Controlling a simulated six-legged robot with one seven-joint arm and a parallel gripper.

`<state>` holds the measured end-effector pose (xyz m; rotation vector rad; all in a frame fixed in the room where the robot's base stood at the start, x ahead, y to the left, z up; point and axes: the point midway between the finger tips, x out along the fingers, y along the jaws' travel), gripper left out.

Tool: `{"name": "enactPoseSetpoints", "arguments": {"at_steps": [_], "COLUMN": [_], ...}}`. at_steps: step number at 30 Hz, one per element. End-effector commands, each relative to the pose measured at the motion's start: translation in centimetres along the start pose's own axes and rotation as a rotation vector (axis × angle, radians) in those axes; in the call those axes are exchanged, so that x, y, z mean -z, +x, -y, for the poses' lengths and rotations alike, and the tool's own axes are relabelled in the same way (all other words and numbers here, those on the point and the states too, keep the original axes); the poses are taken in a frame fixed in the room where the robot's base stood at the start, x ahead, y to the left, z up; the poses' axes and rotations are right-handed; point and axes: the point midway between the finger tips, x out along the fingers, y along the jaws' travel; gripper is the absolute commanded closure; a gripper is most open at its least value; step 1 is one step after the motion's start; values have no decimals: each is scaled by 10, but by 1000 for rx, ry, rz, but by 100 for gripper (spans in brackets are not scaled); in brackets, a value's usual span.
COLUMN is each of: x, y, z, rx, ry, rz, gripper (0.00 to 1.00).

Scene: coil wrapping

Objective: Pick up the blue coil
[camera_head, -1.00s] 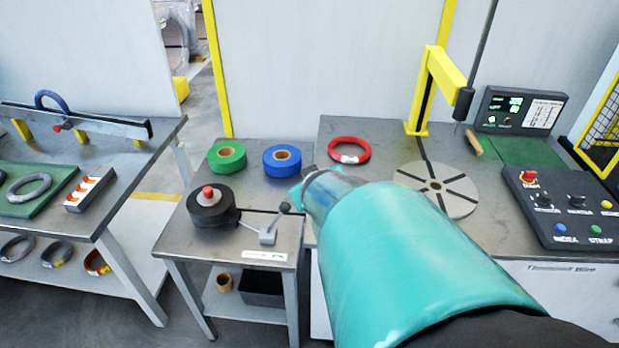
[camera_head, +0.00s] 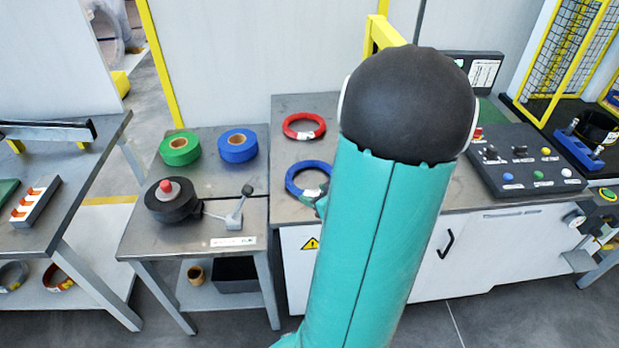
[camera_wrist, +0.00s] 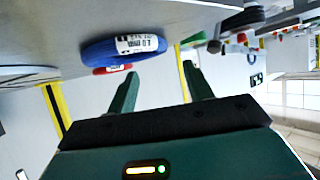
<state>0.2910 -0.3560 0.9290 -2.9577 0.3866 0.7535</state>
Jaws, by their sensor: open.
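The blue coil (camera_head: 296,186), a ring with a white label, lies flat on the table near its front edge in the head view. My teal arm stands just right of it. In the wrist view, which is upside down, the blue coil (camera_wrist: 97,53) shows its edge and label. My gripper (camera_wrist: 160,72) is open and empty, its two green fingers apart and pointing toward the coil's side; I see no contact. In the head view my arm hides most of the gripper.
A red coil (camera_head: 290,127) lies behind the blue one. On the lower stand at left are a green roll (camera_head: 163,155), a blue roll (camera_head: 222,153) and a black roll (camera_head: 170,210) with a lever device. A control panel (camera_head: 520,140) stands right of my arm.

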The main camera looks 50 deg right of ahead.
Motion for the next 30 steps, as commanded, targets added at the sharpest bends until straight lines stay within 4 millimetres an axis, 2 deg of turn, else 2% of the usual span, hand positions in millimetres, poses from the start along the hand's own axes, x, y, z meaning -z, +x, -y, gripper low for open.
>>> {"name": "enactPoseSetpoints", "arguments": {"at_steps": [3, 11, 19, 22, 28, 29, 30], "x": [0, 0, -1, -1, -1, 0, 0], "y": [23, 45, 84, 90, 91, 91, 91], "z": [2, 2, 3, 2, 2, 2, 2], "rx": [3, 0, 1, -1, -2, -2, -2], "ry": [2, 0, 0, 0, -1, -1, -1], "rz": [1, 0, 1, 1, 1, 1, 1], "gripper": [49, 49, 49, 49, 49, 51, 58]}}
